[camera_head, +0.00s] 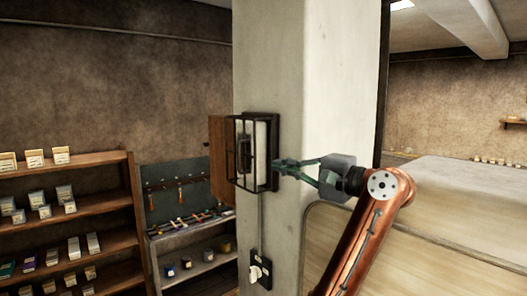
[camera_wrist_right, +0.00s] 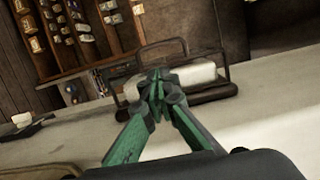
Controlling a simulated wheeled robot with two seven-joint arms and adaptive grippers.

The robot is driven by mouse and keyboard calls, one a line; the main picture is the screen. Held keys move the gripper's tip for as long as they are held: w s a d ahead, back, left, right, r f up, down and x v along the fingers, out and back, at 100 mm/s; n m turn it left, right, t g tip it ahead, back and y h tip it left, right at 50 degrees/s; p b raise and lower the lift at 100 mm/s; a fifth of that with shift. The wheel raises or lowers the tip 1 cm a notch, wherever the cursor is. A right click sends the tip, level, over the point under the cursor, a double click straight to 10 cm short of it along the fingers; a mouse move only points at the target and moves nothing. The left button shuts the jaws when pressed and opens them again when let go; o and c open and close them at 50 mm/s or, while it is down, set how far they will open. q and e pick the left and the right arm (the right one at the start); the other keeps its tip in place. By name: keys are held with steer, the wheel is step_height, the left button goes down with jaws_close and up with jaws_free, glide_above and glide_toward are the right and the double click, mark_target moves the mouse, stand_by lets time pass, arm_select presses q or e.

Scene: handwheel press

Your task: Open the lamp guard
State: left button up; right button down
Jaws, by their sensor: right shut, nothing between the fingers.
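The lamp guard (camera_head: 239,153) is a dark wire cage on the pale pillar, in front of a whitish lamp (camera_head: 262,150). In the head view my right gripper (camera_head: 277,164) is at the right edge of the lamp's housing, with its fingers together. In the right wrist view the green fingers of my right gripper (camera_wrist_right: 157,82) meet at their tips, in front of the lamp (camera_wrist_right: 190,77) and the dark guard frame (camera_wrist_right: 205,92). Nothing shows between them. Whether the fingertips touch the frame I cannot tell. My left gripper is out of view.
The pillar (camera_head: 290,60) carries a switch box (camera_head: 260,270) below the lamp. A brown wooden panel (camera_head: 219,160) shows left of the guard. Shelves (camera_head: 100,205) with small boxes stand at the left, beside a tool bench (camera_head: 190,225). A pale rounded block (camera_head: 470,190) is at the right.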

mark_target(252, 160)
steer(key=p+x, duration=0.1)
steer(key=x, duration=0.2)
steer(key=p+x, duration=0.2)
steer(key=x, duration=0.1)
steer(key=p+x, duration=0.1)
steer(key=x, duration=0.2)
steer(key=shift+s+a+r, duration=0.1)
steer(key=shift+a+r, duration=0.15)
steer(key=shift+w+a+f, duration=0.15)
steer(key=shift+w+a, duration=0.1)
steer(key=shift+s+d, duration=0.1)
